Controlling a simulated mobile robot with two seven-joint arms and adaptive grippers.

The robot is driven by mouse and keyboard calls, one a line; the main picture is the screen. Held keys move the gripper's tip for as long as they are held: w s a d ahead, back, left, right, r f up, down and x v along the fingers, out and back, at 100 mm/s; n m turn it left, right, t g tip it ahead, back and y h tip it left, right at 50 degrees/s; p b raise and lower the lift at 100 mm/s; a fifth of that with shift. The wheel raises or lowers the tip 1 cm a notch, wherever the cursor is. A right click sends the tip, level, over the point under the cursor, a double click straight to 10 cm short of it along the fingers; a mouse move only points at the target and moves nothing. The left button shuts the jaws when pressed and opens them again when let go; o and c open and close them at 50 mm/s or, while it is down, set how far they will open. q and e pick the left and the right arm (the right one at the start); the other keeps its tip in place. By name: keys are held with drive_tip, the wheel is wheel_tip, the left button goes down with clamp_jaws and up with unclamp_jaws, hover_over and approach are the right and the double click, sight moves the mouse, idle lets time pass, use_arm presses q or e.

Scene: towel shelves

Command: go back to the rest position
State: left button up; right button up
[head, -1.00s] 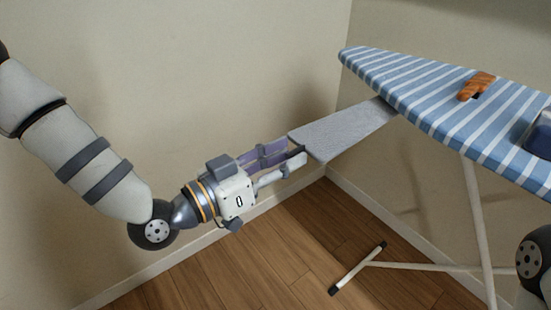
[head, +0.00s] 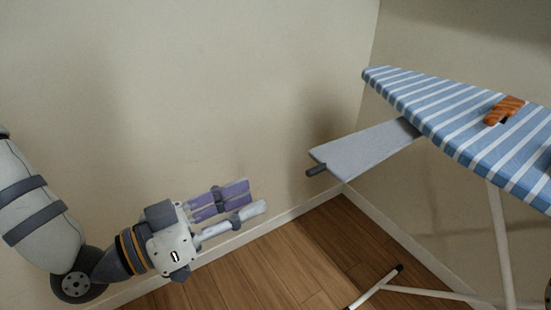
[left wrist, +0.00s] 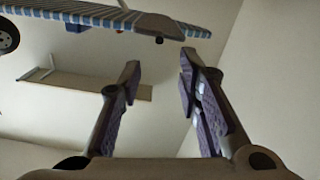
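My left gripper (head: 252,198) is at the lower left of the head view, in front of the beige wall. Its fingers are apart with nothing between them, and it is clear of the ironing board. In the left wrist view my left gripper (left wrist: 160,75) also shows its two fingers spread and empty. My right gripper does not show in the head view.
The blue-and-white striped ironing board (head: 450,115) stands at the right, with a grey side panel (head: 365,150) and dark handle (head: 316,170). An orange-brown object (head: 504,110) lies on it. White legs (head: 500,240) stand on the wooden floor (head: 260,275).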

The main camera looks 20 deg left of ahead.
use_arm(q)
drive_tip(key=s+a+f+n+g+y+p, duration=0.1)
drive_tip(key=s+f+n+g+y+p, duration=0.45)
drive_tip(key=s+f+g, duration=1)
drive_tip(key=s+a+f+g+y, duration=0.1)
drive_tip(key=s+f+y, duration=0.1)
drive_tip(key=s, duration=0.5)
drive_tip(key=s+a+f+y, duration=0.2)
drive_tip(key=s+f, duration=0.3)
drive_tip(key=s, duration=0.3)
drive_tip(key=shift+s+a+f+g+y+b, duration=0.25)
drive_tip(key=shift+a+f+g+y+b, duration=0.1)
drive_tip(key=shift+y, duration=0.2)
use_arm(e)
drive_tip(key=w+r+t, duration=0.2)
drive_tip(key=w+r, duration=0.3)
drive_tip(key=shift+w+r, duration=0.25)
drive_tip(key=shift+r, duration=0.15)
